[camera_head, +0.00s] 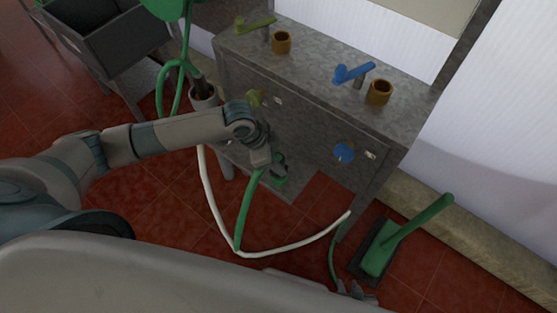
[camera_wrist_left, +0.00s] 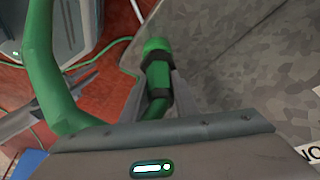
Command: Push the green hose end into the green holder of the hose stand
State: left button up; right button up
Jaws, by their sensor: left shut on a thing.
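My left gripper (camera_head: 270,164) is in front of the grey bench, pointing down and away from me. It is shut on the green hose end (camera_wrist_left: 158,48), which has a dark band and sticks out past the fingers in the left wrist view. In the head view a bright green tip (camera_head: 280,181) shows just beyond the gripper. The green hose (camera_head: 246,208) hangs from the gripper. I cannot make out the green holder for certain in either view. Dark fingers at the bottom edge (camera_head: 356,292) look like my right gripper, mostly hidden; its opening is unclear.
The grey bench (camera_head: 310,85) carries green and blue taps and two brown cups. A pale curved tube (camera_head: 300,246) passes below the left gripper. A green-handled tool (camera_head: 385,245) stands on the red tiled floor at right. A dark bin (camera_head: 105,45) is at upper left.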

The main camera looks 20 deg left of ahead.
pick_arm(q)
jog(key=shift+f, duration=0.4)
dwell(0.7)
jog(key=o, duration=1.1)
jog(key=shift+o, duration=0.2)
jog(key=v, duration=1.7)
jog(key=shift+a+r, duration=0.15)
jog(key=shift+s, duration=0.15)
